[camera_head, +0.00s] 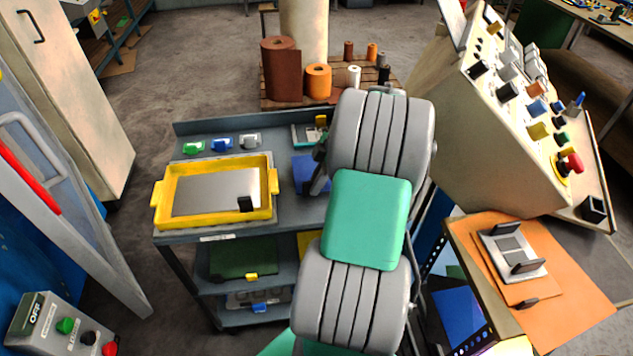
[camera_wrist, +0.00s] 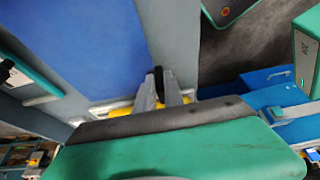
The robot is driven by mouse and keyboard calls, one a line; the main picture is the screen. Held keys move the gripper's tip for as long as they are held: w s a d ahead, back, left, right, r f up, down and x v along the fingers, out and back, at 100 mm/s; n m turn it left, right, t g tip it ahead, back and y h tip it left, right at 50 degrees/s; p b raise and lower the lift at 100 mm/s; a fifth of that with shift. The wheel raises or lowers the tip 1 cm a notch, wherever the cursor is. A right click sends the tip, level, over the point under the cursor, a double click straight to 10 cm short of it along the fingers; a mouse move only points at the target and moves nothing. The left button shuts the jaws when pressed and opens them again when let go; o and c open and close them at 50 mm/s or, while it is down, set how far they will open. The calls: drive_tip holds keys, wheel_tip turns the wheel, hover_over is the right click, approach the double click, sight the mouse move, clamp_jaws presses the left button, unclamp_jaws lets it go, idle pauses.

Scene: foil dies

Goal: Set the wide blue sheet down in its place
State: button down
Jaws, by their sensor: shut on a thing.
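The wide blue sheet (camera_head: 306,174) is at the right part of the grey cart's top, partly hidden behind my arm in the head view. It also fills the upper left of the wrist view (camera_wrist: 85,45), lying over the grey-blue surface. My gripper (camera_head: 321,168) is at the sheet's right edge and shut on it; its fingers also show in the wrist view (camera_wrist: 160,88). The exact grip is partly hidden, and I cannot tell whether the sheet touches the cart top. A yellow tray (camera_head: 163,213) with a grey plate (camera_head: 205,193) stands left of the sheet.
The grey cart (camera_head: 190,236) has a lower shelf with a green plate (camera_head: 230,260). Green, blue and white clips lie along its back edge. A rack with brown and orange rolls (camera_head: 318,82) stands behind. A control console (camera_head: 510,130) and an orange board (camera_head: 560,300) are at the right.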

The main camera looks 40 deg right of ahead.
drive_tip(key=shift+f+b, duration=0.35)
drive_tip(key=shift+f, duration=0.4)
drive_tip(key=shift+f+b, duration=0.6)
drive_tip(key=c, duration=1.4)
unclamp_jaws()
drive_tip(key=shift+o, duration=0.2)
drive_tip(key=p+v, duration=0.1)
drive_tip(key=v, duration=0.7)
drive_tip(key=w+a+r+m, duration=0.2)
drive_tip(key=w+a, duration=0.2)
drive_tip(key=a, duration=0.4)
drive_tip(key=a+r+m+h, duration=0.2)
drive_tip(key=a+m, duration=0.1)
drive_tip(key=a, duration=1)
drive_tip(key=s+a+f+m+h, duration=0.1)
drive_tip(key=s+a+f+m, duration=0.1)
drive_tip(key=s+a+m, duration=0.4)
drive_tip(key=s+a, duration=0.1)
drive_tip(key=a, duration=0.2)
drive_tip(key=shift+s+t+h, duration=0.3)
drive_tip(key=shift+t+h, duration=0.1)
